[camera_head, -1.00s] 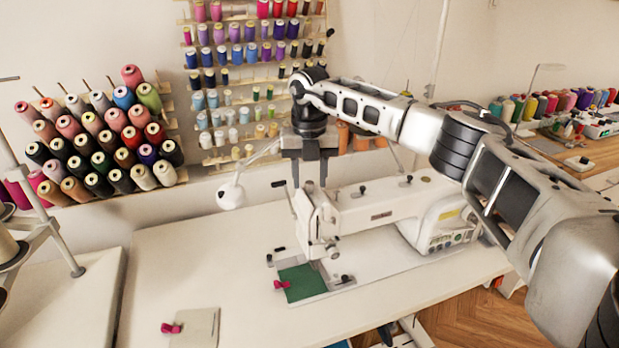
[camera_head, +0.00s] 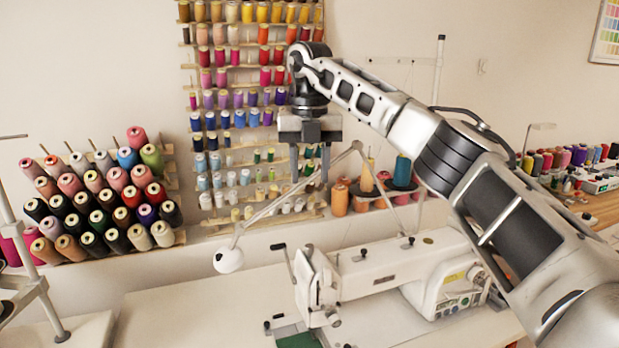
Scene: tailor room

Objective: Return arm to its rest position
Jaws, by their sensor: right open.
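My right arm (camera_head: 437,145) reaches in from the right edge, and its forearm runs up and left across the picture. My right gripper (camera_head: 310,176) hangs from the arm's end with its fingers pointing down. The two fingers are apart with nothing between them. It shows above the head of the white sewing machine (camera_head: 385,272), clear of it, with the thread rack (camera_head: 190,103) on the wall behind. My left gripper is not in view.
A white lamp (camera_head: 229,260) on a jointed arm stands beside the machine, close to my right gripper in the picture. A green cloth (camera_head: 298,341) lies under the needle area, partly cut off. The white table (camera_head: 190,312) is bare at left. Several spools (camera_head: 100,200) fill a left rack.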

